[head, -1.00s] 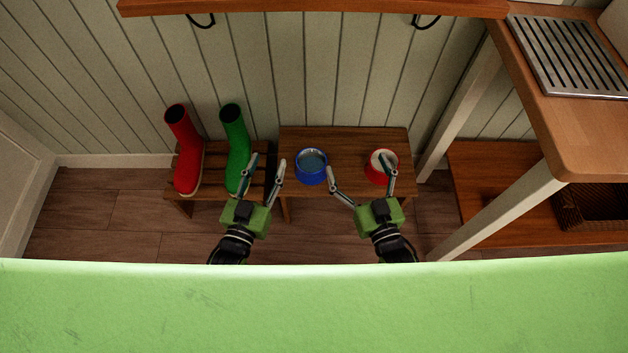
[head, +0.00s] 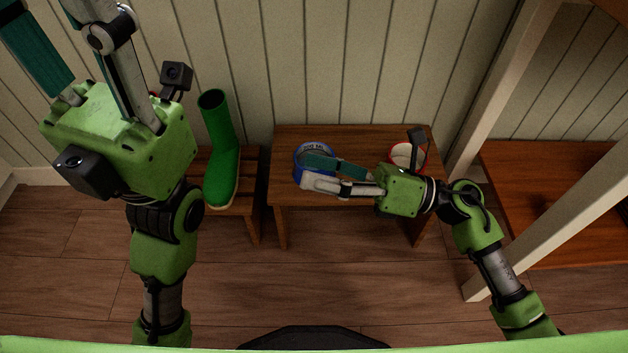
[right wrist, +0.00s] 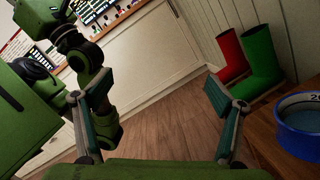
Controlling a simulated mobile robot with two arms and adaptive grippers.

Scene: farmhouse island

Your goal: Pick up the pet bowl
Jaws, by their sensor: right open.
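A blue pet bowl (head: 297,163) sits on the wooden bench, partly hidden in the head view by my right gripper. My right gripper (head: 308,172) points left across the bowl and is open and empty. In the right wrist view the blue bowl (right wrist: 300,128) lies at the right edge, outside the right-hand finger, not between the fingers (right wrist: 157,95). A red bowl (head: 421,160) with a pale inside stands on the bench behind my right wrist, partly covered. My left gripper (head: 62,25) is raised close to the head camera, its fingers apart and empty, the tips cut off by the frame.
A green boot (head: 220,150) stands on a lower bench to the left. A red boot (right wrist: 230,55) is beside it in the wrist view. The bench (head: 345,140) backs onto a panelled wall. A pale table leg (head: 545,235) stands at right. The floor in front is clear.

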